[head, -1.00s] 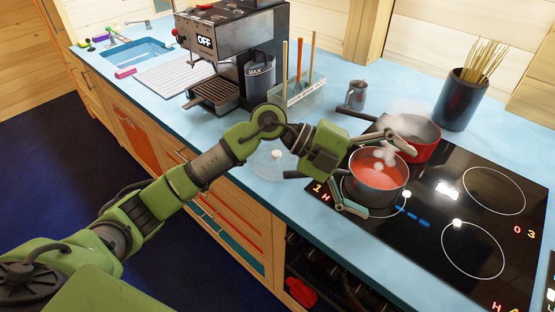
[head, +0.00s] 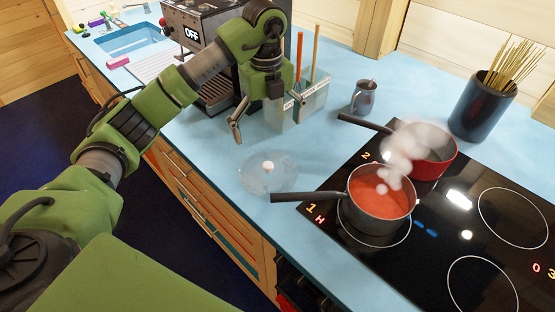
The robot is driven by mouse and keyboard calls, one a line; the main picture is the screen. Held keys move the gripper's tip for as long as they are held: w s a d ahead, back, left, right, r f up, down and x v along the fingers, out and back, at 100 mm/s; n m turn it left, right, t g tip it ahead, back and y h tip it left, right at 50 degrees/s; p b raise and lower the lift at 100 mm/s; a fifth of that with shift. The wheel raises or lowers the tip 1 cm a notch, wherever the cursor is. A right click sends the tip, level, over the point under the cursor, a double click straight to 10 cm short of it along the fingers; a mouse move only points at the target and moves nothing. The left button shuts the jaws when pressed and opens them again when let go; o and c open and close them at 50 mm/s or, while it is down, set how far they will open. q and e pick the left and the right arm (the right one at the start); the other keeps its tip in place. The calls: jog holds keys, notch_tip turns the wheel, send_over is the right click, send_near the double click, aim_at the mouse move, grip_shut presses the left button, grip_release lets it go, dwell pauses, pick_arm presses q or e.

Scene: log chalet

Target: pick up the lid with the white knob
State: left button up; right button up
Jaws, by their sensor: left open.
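The lid with the white knob (head: 285,180) is a clear glass disc lying flat on the light blue counter, left of the hob. Its small white knob (head: 267,166) sticks up at its middle. My left gripper (head: 268,122) is open and empty, with its fingers spread and pointing down. In the picture it is just above and behind the lid, apart from it. My right gripper is not in view.
A pot with red contents (head: 380,188) steams on the hob; its handle reaches toward the lid. A red pan (head: 436,163) stands behind it. A clear utensil holder (head: 312,104), a small metal jug (head: 364,97) and the coffee machine (head: 180,22) stand behind the lid.

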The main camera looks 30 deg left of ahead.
pick_arm(q)
jog(key=f, duration=0.2)
jog(key=p, duration=0.2)
send_over(268, 166)
notch_tip(268, 166, down, 5)
jog(key=shift+a+f, duration=0.1)
jog(key=shift+w+f, duration=0.1)
jog(key=shift+f, duration=0.2)
notch_tip(268, 166, down, 2)
jog(key=shift+f+p, duration=0.1)
jog(key=shift+p, duration=0.85)
notch_tip(268, 166, down, 2)
jog(key=shift+f+p, duration=0.25)
jog(key=shift+p, duration=0.05)
jog(key=shift+f, duration=0.35)
jog(key=c, duration=1.5)
grip_shut()
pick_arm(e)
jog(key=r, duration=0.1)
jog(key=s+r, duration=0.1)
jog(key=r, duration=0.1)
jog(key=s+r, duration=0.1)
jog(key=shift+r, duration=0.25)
